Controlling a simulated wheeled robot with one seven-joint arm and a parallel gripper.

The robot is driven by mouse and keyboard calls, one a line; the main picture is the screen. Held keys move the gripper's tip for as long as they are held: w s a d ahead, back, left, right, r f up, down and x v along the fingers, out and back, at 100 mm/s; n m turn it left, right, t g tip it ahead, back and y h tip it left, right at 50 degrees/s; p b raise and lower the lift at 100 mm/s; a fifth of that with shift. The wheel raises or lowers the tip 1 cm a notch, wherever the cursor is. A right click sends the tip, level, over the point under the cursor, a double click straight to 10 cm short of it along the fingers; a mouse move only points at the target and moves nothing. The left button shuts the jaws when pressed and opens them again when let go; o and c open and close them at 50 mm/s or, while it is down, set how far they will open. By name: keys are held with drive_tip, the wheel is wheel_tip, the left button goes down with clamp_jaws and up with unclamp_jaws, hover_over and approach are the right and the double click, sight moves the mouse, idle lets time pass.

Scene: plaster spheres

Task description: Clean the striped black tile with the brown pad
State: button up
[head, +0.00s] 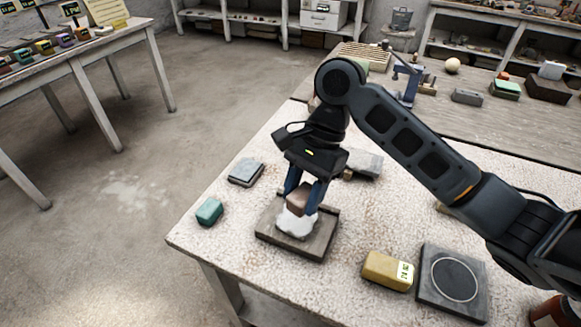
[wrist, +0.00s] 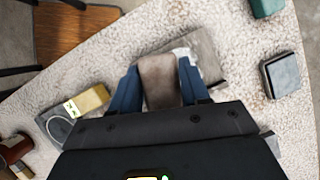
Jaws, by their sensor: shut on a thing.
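My gripper (head: 301,204) is shut on the brown pad (head: 297,197); the pad also shows between the blue fingers in the wrist view (wrist: 160,84). Below it lies a dark tile (head: 318,244) with a white smear (head: 297,223) on its top. The pad is at the smear, over the tile's back part; I cannot tell whether it touches. The tile also shows beyond the pad in the wrist view (wrist: 208,58). No stripes are clear on it, and the pad and smear hide part of its face. Another dark tile (head: 453,281), marked with a pale ring, lies at the right.
A yellow block (head: 386,271) with a label sits between the two tiles. A teal block (head: 209,211) and a dark grey block (head: 245,172) lie left, near the table's edge. A grey slab (head: 365,163) lies behind my gripper. The table's front left is clear.

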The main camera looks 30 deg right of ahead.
drive_tip(key=shift+w+f, duration=0.15)
drive_tip(key=shift+f, duration=0.1)
drive_tip(key=b, duration=0.6)
hover_over(295, 232)
drive_tip(key=d, duration=0.2)
drive_tip(key=f, duration=0.4)
drive_tip(key=shift+w+a+f, duration=0.1)
drive_tip(key=shift+w+f, duration=0.15)
drive_tip(key=shift+w, duration=0.1)
drive_tip(key=shift+x, duration=0.85)
drive_tip(key=shift+f, duration=0.5)
drive_tip(key=shift+d+r, duration=0.1)
drive_tip(key=shift+d, duration=0.2)
